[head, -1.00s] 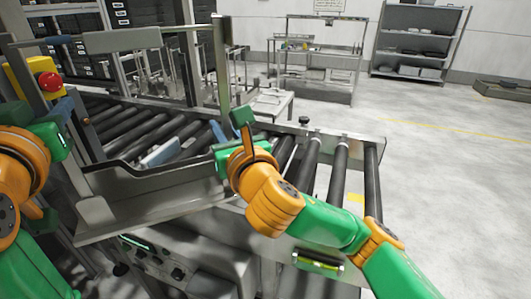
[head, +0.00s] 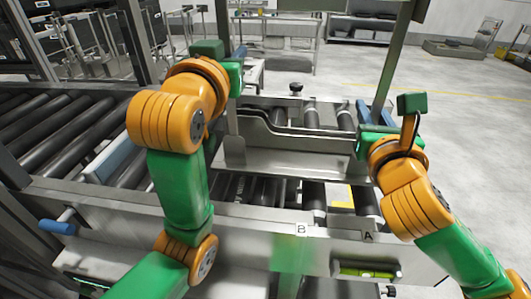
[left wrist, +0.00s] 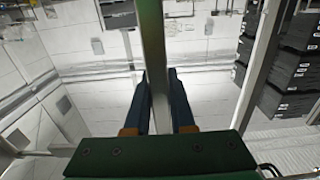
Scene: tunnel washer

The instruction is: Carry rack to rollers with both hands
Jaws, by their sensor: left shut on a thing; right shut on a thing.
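The rack (head: 290,158) is a grey metal frame with a low curved front panel and tall upright posts. In the head view it is over the right end of the roller conveyor; whether it rests there or hangs just above I cannot tell. My left gripper (head: 239,66) is shut on the rack's left post. The left wrist view shows its two blue fingers (left wrist: 158,78) either side of the metal post (left wrist: 154,45). My right gripper (head: 368,130) is shut on the rack by its right post (head: 395,60). The rack's top is cut off. The rollers (head: 315,198) show below and behind it.
Labels B (head: 301,229) and A (head: 368,236) mark the conveyor's front rail. A blue-ended handle (head: 57,227) sticks out at the left. More rollers (head: 75,130) run left.

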